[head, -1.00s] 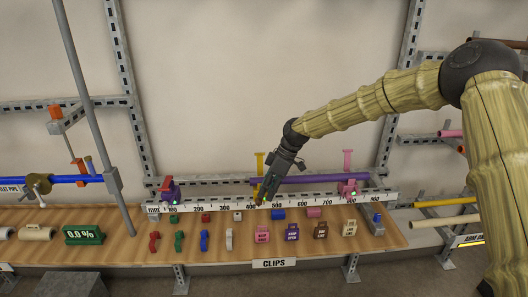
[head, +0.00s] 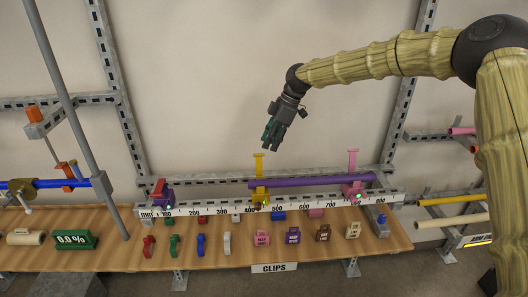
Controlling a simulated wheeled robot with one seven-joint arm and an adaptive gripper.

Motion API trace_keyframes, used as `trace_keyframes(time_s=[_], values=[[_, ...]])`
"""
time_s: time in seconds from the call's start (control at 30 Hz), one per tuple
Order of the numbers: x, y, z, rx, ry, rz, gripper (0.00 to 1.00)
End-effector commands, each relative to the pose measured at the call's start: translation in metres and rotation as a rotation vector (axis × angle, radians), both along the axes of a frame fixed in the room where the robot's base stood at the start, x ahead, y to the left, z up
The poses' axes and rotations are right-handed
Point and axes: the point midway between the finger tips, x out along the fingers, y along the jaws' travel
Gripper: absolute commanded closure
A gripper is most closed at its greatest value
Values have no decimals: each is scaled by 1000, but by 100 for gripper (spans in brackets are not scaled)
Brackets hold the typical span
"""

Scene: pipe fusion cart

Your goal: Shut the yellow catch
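A pink catch (head: 353,187) with an upright arm stands right on the rail. A purple catch with a red part (head: 160,190) is at left. Several small coloured clips lie on the wooden shelf (head: 125,256) in front. A grey post (head: 77,120) rises at left. The wall space above the rail is free.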

Motion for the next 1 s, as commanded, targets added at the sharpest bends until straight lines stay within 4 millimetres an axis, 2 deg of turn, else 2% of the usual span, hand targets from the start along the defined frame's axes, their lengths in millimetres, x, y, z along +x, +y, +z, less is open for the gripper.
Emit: trace_keyframes(time_s=[0.2, 0.4, 0.6, 0.83, 1.0], values=[[-2, 14, -32, 0, 4, 1, 66], [-3, 21, -51, -1, 2, 1, 66], [-3, 24, -59, -1, 1, 0, 66], [-3, 24, -59, -1, 1, 0, 66], [-3, 24, -59, -1, 1, 0, 97]])
